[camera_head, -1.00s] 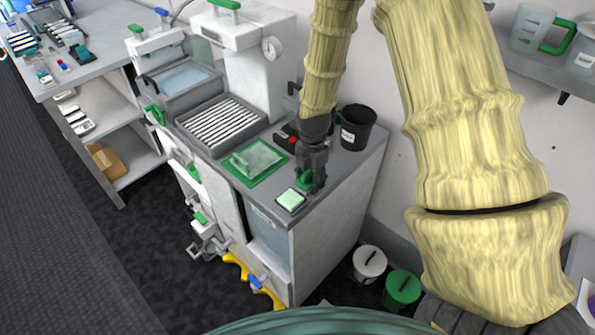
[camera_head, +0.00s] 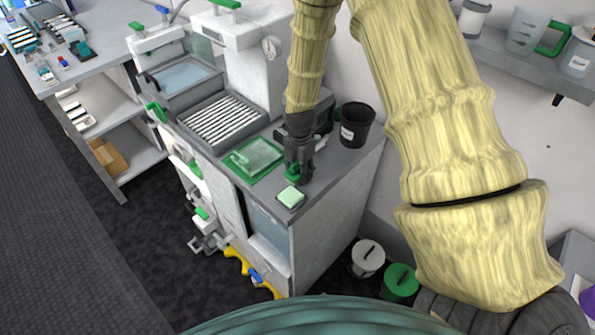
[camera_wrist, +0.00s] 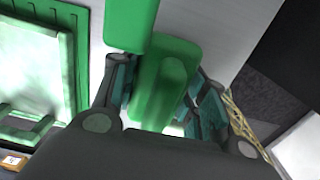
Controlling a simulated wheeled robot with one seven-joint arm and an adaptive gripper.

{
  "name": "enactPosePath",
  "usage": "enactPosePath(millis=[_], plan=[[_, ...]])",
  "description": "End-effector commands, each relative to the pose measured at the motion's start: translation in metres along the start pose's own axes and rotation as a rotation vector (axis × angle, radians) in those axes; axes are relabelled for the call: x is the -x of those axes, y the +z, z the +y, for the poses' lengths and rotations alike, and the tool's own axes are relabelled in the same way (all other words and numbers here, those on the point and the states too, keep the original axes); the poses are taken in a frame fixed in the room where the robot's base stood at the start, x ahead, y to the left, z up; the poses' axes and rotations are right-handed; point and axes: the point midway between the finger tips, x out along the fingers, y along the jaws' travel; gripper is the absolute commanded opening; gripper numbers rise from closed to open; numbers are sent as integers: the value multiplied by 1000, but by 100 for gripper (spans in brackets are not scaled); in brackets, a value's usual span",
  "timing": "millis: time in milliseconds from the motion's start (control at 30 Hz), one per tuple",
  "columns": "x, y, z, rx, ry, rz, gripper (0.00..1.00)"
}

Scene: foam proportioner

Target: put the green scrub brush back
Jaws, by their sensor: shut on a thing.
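The green scrub brush (camera_head: 292,171) is held in my gripper (camera_head: 298,165), low over the counter's right part; I cannot tell whether it touches the top. In the wrist view, my gripper (camera_wrist: 165,108) has its dark fingers on both sides of the brush's green body (camera_wrist: 160,88). Another green piece (camera_wrist: 130,22) shows just beyond it; I cannot tell whether it belongs to the brush. Any bristles are hidden.
A green-rimmed tray (camera_head: 254,159) lies left of my gripper, its rim also at left in the wrist view (camera_wrist: 82,60). A ribbed rack (camera_head: 220,122) and white machine (camera_head: 240,55) stand farther left. The counter's front edge is close.

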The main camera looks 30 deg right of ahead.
Motion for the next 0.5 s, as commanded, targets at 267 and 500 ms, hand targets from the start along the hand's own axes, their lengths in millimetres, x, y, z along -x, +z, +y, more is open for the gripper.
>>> enactPosePath(millis=[267,500], plan=[[-5,0,-2,0,-3,1,64],[-5,0,-1,0,-2,0,64]])
